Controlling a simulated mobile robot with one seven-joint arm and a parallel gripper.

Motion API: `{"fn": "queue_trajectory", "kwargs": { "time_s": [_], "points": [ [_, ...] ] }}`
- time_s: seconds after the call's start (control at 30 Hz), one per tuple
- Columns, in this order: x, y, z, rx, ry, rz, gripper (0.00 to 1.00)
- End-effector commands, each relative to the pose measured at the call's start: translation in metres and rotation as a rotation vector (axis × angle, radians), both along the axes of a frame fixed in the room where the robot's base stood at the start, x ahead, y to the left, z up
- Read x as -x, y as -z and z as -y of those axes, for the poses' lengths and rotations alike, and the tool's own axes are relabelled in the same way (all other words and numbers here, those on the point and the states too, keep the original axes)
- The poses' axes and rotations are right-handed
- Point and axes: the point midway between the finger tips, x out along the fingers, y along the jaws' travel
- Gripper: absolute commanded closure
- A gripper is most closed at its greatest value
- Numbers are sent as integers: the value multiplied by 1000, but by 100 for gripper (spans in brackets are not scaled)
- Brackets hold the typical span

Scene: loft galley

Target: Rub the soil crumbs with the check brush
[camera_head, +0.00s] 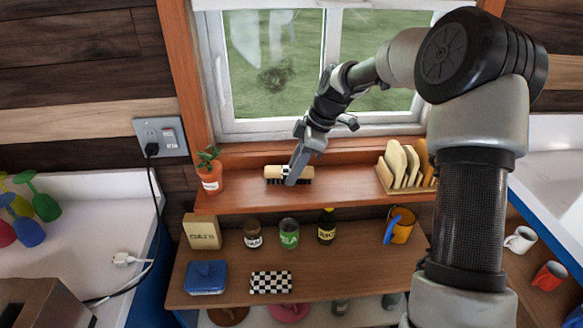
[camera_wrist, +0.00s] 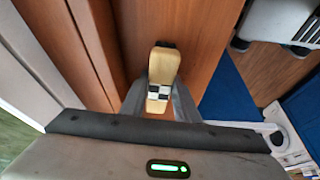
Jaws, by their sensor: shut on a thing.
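The check brush (camera_head: 304,173) has a pale wooden back with a black-and-white checked band. It is at the upper wooden shelf below the window, between the potted plant and the board rack. My gripper (camera_head: 290,178) is shut on the brush at its checked middle. In the wrist view the brush (camera_wrist: 164,64) sits between the two fingers of my gripper (camera_wrist: 159,98), its wooden end sticking out beyond them. I cannot tell whether its underside touches the shelf. I cannot make out any soil crumbs in either view.
A potted plant (camera_head: 210,173) stands left on the upper shelf (camera_head: 345,188), and a rack of boards (camera_head: 403,168) stands right. The window (camera_head: 275,70) is behind.

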Motion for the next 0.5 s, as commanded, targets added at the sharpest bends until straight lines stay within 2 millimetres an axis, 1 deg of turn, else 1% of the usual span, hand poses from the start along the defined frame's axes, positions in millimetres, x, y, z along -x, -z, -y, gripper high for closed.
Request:
{"fn": "queue_trajectory", "kwargs": {
  "time_s": [0.1, 0.2, 0.37, 0.5],
  "points": [
    [11, 0, 0, 0, 0, -1, 90],
    [16, -1, 0, -1, 1, -1, 90],
    [20, -1, 0, -1, 1, 0, 90],
    [30, 0, 0, -1, 0, 2, 90]
  ]
}}
